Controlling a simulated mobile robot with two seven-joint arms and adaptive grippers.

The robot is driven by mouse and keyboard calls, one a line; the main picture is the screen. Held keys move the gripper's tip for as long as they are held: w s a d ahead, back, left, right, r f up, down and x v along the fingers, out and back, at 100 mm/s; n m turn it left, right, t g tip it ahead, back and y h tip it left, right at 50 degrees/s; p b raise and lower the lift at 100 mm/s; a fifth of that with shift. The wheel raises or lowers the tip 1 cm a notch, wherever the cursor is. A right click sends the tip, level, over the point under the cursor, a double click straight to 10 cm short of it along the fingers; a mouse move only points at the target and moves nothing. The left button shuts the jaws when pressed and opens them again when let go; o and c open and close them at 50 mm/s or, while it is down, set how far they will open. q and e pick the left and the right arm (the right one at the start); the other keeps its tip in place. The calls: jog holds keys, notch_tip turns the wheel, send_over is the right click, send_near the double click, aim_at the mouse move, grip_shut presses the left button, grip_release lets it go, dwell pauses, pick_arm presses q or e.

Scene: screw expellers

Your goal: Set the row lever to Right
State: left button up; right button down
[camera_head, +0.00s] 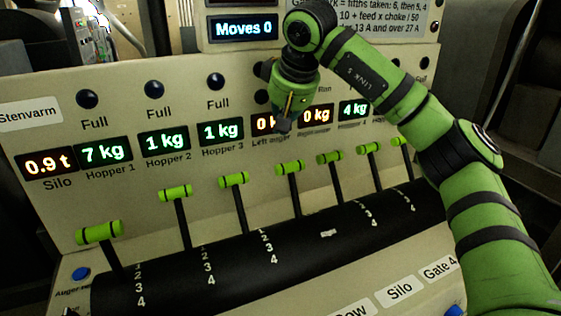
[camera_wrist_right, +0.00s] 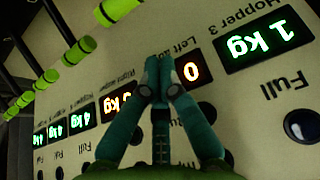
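A row of several black levers with green T-handles runs across the console; one handle (camera_head: 289,168) is near the middle. No lever is readably labelled as the row lever. A partly cut-off label ending in "ow" (camera_head: 352,309) is at the bottom edge, and any control below it is out of view. My right gripper (camera_head: 283,124) is in front of the upright panel by the Left auger display, above the lever row. In the wrist view its fingertips (camera_wrist_right: 158,66) meet with nothing visible between them. My left gripper is not in view.
A "Moves 0" display (camera_head: 244,29) stands above. Blue buttons (camera_head: 81,273) and Silo (camera_head: 400,290) and Gate 4 labels are along the front. My right arm covers the right side.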

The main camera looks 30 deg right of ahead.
jog(key=p+x, duration=0.2)
jog(key=x, duration=0.8)
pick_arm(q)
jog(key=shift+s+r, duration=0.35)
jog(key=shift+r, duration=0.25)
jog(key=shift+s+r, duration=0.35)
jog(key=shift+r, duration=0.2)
pick_arm(e)
jog(key=s, duration=0.3)
jog(key=shift+s+a+r, duration=0.1)
jog(key=shift+s+r, duration=0.25)
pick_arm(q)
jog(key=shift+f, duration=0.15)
